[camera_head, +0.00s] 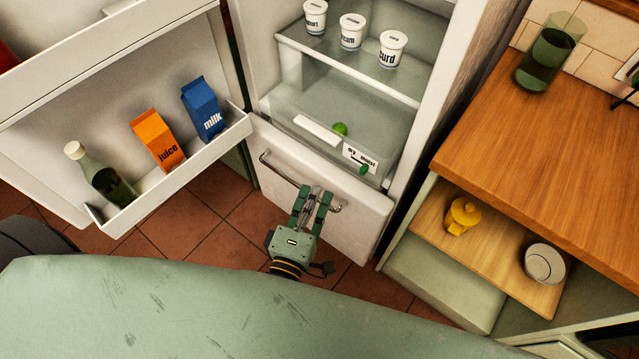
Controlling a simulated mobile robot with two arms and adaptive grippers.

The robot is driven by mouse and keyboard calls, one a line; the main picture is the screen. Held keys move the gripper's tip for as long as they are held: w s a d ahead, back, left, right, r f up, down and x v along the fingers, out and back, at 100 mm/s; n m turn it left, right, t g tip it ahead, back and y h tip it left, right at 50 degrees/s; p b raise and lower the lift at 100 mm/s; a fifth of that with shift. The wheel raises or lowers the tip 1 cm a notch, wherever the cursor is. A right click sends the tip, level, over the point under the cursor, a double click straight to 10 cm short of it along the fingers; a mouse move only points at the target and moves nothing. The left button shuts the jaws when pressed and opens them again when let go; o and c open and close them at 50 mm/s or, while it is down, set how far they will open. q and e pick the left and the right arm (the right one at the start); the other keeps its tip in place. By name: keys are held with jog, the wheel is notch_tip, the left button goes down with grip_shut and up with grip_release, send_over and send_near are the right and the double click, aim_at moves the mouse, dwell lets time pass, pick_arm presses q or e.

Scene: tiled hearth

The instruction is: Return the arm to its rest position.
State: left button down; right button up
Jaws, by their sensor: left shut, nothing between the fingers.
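My left gripper (314,195) is in the lower middle of the head view, with its fingers pointing at the fridge. Its fingers are shut with nothing between them. The fingertips overlap the bar handle (279,172) of the lower white drawer (350,226) in the picture. I cannot tell whether they touch it. The drawer front looks closed. My right gripper is not in view.
The fridge door (60,115) stands open at the left, with a bottle (103,176), juice carton (158,140) and milk carton (203,108) on its shelf. A wooden counter (520,130) is at the right. Tiled floor (205,215) shows between.

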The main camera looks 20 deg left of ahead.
pick_arm(q)
jog(key=s+f+m+g+h, duration=0.1)
jog(key=s+f+m+g, duration=0.25)
jog(key=f, duration=0.55)
jog(key=s+d+f+m+g, duration=0.1)
jog(key=s+f+m+g, duration=0.2)
jog(key=f, duration=0.5)
jog(key=s+f+m+g+h, duration=0.1)
jog(key=s+f+m, duration=0.25)
jog(key=f, duration=0.55)
jog(key=s+a+f+m+g, duration=0.3)
jog(key=s+f, duration=0.2)
jog(key=s, duration=0.3)
jog(key=s+a+f+m+g+y, duration=0.1)
jog(key=s+a+f+m+g, duration=0.2)
jog(key=s+f, duration=0.3)
jog(key=s+a+f+m+g+y+p, duration=0.1)
jog(key=s+a+f+m+g, duration=0.2)
jog(key=s, duration=0.6)
notch_tip(320, 180, down, 3)
jog(key=shift+s+a+r+m, duration=0.15)
jog(key=shift+s+a+m, duration=0.15)
jog(key=shift+a+m, duration=0.65)
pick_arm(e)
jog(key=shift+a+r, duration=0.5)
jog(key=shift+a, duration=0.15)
